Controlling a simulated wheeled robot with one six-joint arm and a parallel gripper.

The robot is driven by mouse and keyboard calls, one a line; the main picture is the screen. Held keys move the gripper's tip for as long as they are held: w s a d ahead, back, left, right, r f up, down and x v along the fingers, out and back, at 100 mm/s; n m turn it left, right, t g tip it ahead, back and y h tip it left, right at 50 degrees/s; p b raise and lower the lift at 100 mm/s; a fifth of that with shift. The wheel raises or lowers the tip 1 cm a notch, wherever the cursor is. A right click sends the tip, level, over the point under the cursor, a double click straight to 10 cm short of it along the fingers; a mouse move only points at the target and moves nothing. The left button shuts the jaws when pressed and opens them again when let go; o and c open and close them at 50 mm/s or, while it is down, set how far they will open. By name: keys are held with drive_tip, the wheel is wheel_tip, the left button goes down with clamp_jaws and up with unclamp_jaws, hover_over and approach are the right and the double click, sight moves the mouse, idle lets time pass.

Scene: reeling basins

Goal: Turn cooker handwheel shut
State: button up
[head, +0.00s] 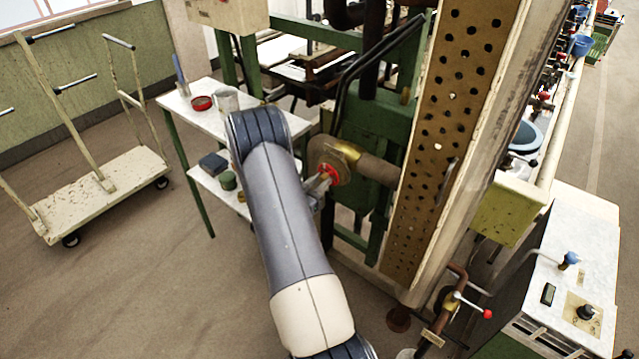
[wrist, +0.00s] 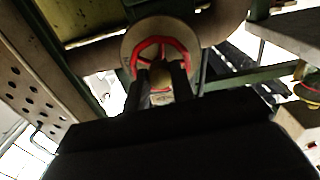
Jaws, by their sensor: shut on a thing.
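The cooker handwheel (head: 326,172) is a small red wheel on a brass valve, set on a thick pipe beside the perforated panel. In the wrist view the red handwheel (wrist: 174,42) faces me, with spokes and a round flange behind it. My gripper (head: 318,185) is at the wheel, partly hidden by my arm in the head view. In the wrist view the two dark fingers of my gripper (wrist: 160,80) reach to the wheel's lower part and are shut on it. The exact contact at the fingertips is hard to see.
A white table (head: 285,125) with a red dish (head: 202,103) and cups stands left of the valve. A cream trolley (head: 110,185) stands farther left. The perforated panel (head: 440,150) rises close on the right. Floor is clear at the lower left.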

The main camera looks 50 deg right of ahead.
drive_tip(key=shift+f+m+b, duration=0.25)
drive_tip(key=shift+m+b, duration=1.05)
drive_tip(key=shift+b, duration=1.4)
drive_tip(key=shift+r+m+b, duration=0.25)
drive_tip(key=shift+m+b, duration=0.35)
drive_tip(key=shift+b, duration=0.15)
drive_tip(key=o, duration=1)
drive_tip(key=shift+a, duration=0.15)
drive_tip(key=a, duration=0.7)
drive_tip(key=s+a+b, duration=0.1)
drive_tip(key=a, duration=0.2)
drive_tip(key=shift+a, duration=0.25)
drive_tip(key=shift+d, duration=0.1)
